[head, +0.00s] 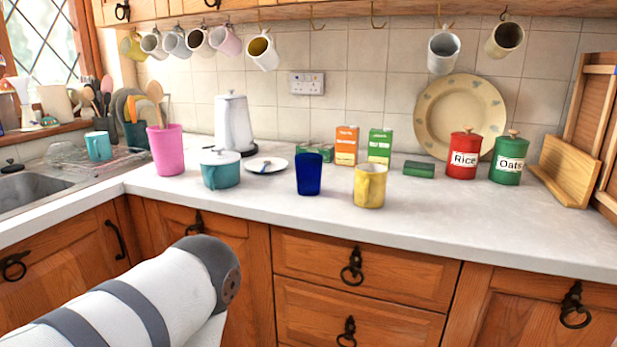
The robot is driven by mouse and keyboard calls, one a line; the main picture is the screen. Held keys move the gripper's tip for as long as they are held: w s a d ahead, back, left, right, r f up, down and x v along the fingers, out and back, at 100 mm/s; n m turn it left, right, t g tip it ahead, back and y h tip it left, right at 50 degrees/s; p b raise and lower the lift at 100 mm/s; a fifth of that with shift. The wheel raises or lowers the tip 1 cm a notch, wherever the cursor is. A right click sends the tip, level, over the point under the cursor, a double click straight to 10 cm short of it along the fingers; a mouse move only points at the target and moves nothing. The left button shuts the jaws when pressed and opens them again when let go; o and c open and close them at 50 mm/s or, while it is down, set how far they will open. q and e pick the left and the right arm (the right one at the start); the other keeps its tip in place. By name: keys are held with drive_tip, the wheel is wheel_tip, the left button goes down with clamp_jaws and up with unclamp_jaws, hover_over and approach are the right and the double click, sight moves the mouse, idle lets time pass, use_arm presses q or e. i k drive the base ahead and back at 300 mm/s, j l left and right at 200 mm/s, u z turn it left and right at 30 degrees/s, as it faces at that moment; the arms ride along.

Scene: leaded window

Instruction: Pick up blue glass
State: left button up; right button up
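The blue glass (309,175) is dark blue and stands upright near the front edge of the white countertop (440,215), about the middle of the head view. A yellow mug (369,187) stands just to its right, with a small gap. A small white plate (263,165) lies behind and to its left. One of my arms reaches in at the lower left, below the counter and in front of the drawers. Neither gripper shows in this view.
A teal pot (220,171) and a pink utensil holder (166,150) stand left of the glass. Cartons, a red Rice tin (464,147) and a green Oats tin (508,160) stand behind and right. Mugs hang above. The counter's front right is clear.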

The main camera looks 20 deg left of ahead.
sight(307, 165)
drive_tip(key=i+j+z, duration=0.2)
drive_tip(key=j, duration=0.7)
drive_tip(key=j+z, duration=0.25)
drive_tip(key=j, duration=0.6)
